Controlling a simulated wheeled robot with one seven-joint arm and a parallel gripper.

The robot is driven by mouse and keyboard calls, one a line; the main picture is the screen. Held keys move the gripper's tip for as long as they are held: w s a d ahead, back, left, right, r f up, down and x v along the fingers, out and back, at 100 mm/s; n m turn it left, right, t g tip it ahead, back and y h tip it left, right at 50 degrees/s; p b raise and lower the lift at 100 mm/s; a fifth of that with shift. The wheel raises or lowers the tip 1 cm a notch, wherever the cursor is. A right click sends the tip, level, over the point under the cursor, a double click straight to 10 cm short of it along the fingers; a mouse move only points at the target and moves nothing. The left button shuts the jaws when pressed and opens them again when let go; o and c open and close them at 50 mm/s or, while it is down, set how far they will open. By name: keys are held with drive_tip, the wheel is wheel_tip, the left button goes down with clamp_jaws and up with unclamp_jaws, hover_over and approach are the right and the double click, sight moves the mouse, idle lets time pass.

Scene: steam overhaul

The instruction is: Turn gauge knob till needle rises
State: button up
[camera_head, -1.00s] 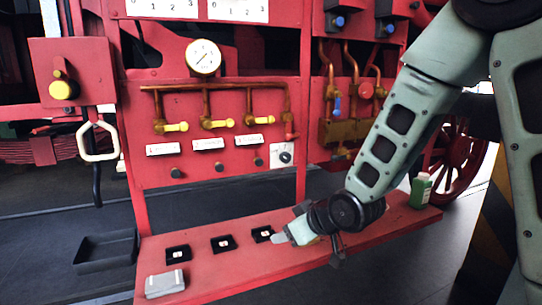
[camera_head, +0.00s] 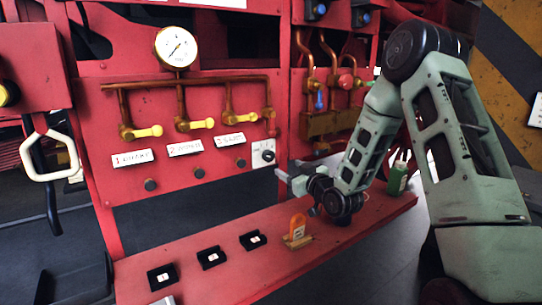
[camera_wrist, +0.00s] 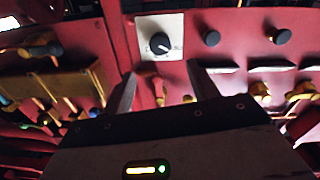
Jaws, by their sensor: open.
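The gauge (camera_head: 176,48) is a round white dial on the copper pipe. Its thin dark needle lies on a slant, but the scale is too small to read. The gauge knob (camera_head: 268,154) is small and black, on a white square plate at the panel's lower right. In the wrist view the knob (camera_wrist: 160,43) faces me, upper centre, with its pointer line on a slant. My gripper (camera_head: 281,175) is just below and right of the plate in the head view. In the wrist view my gripper (camera_wrist: 161,72) is open and empty, its fingers apart below the knob, not touching it.
A red shelf (camera_head: 225,262) runs below the panel. It holds several black trays (camera_head: 211,257), an orange tag on a wooden block (camera_head: 297,230) and a green bottle (camera_head: 398,178). Yellow-handled valves (camera_head: 196,124) and dark knobs (camera_head: 198,172) sit left of the plate.

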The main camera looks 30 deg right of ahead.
sight(270, 157)
drive_tip(key=w+p, duration=0.2)
drive_tip(key=w, duration=0.9)
drive_tip(key=shift+w+p, duration=0.15)
drive_tip(key=shift+p, duration=0.2)
drive_tip(key=c, duration=1)
